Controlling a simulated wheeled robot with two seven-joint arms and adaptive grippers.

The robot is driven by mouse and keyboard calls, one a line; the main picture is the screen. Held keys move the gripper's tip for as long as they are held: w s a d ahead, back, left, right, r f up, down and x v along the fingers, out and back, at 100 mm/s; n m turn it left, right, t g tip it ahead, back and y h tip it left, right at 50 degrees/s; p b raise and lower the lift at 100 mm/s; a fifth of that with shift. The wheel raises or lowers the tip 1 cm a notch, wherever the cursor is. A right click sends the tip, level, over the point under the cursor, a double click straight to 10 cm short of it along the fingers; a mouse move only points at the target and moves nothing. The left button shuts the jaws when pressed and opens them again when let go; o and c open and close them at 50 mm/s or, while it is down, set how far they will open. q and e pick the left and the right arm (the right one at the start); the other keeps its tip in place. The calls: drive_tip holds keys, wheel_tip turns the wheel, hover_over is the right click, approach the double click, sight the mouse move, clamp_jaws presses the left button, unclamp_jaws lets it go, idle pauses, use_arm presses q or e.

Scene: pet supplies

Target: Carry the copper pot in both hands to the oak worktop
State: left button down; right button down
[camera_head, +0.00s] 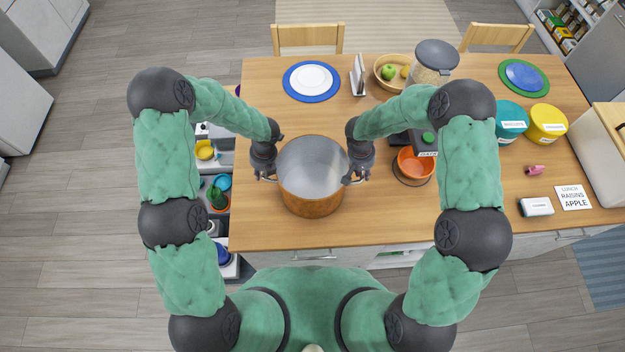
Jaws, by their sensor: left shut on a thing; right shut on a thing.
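The copper pot (312,205) is upright near the front left part of the oak worktop (400,225), with its open top and bare grey inside facing me. From above I cannot tell whether its base touches the wood. My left gripper (268,176) is shut on the handle at the pot's left side. My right gripper (352,177) is shut on the handle at its right side. The fingertips are small in the view and partly hidden by the wrists.
Right of the pot are an orange bowl (415,166), a teal tin (510,120) and a yellow tin (547,123). A blue-rimmed plate (311,82) and a fruit basket (381,73) lie farther back. Open shelves with dishes show at the worktop's left side. The front middle is clear.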

use_arm(q)
drive_tip(key=shift+w+r, duration=0.15)
drive_tip(key=shift+r, duration=0.05)
use_arm(e)
drive_tip(key=shift+w+r, duration=0.15)
drive_tip(key=shift+r, duration=0.1)
